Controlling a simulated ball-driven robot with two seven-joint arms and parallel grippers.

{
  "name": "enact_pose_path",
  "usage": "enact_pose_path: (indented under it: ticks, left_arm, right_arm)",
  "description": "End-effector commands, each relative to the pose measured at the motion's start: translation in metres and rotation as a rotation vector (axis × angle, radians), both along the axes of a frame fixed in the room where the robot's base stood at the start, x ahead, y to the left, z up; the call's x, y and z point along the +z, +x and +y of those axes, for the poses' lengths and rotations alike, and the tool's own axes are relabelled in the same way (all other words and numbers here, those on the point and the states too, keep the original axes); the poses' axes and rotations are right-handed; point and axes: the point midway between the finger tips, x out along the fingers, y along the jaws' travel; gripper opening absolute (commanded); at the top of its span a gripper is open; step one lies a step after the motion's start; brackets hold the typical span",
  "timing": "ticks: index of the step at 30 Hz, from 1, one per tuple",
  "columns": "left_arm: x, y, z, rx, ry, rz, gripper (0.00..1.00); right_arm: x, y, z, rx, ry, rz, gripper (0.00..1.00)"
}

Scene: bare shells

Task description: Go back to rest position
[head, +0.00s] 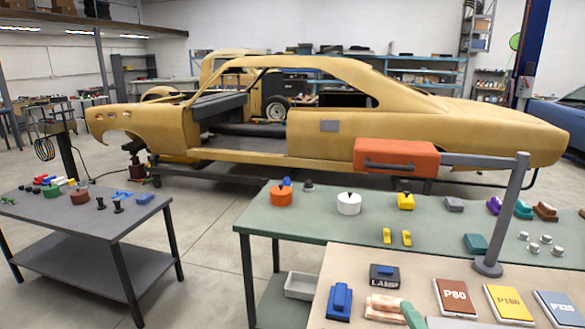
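Neither of my grippers shows in the head view, and no part of my arms can be made out. I cannot see what either gripper holds or where it is.
A beige table (340,262) stands closest, with sanding pads such as P80 (456,299), a LAMP box (384,276) and a grey post (513,205) bearing an orange lamp head (396,158). A green table (330,224) and grey table (75,216) hold small parts. A tan car shell (300,120) stands behind.

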Motion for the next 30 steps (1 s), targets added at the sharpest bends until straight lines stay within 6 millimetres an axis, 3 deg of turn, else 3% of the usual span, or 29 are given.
enact_pose_path:
  ticks: [1, 3, 6, 15, 18, 23, 26, 30]
  left_arm:
    - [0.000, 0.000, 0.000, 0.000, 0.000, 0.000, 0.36]
    - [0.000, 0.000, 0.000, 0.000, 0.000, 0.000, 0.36]
    - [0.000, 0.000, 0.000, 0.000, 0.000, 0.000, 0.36]
    - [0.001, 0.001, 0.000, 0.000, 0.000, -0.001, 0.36]
    - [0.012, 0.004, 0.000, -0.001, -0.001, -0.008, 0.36]
    - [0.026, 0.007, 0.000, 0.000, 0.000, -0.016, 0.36]
    - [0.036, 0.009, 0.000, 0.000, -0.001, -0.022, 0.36]
    - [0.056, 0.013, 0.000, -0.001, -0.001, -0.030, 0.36]
  right_arm:
    - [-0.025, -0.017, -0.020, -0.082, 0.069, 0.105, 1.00]
    - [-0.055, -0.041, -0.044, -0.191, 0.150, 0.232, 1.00]
    - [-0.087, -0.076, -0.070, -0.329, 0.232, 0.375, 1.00]
    - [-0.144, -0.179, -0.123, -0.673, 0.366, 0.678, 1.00]
    - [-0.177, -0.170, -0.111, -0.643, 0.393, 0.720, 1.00]
    - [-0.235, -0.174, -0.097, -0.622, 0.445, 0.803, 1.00]
    - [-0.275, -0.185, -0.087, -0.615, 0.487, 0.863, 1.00]
    - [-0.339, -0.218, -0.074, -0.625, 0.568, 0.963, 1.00]
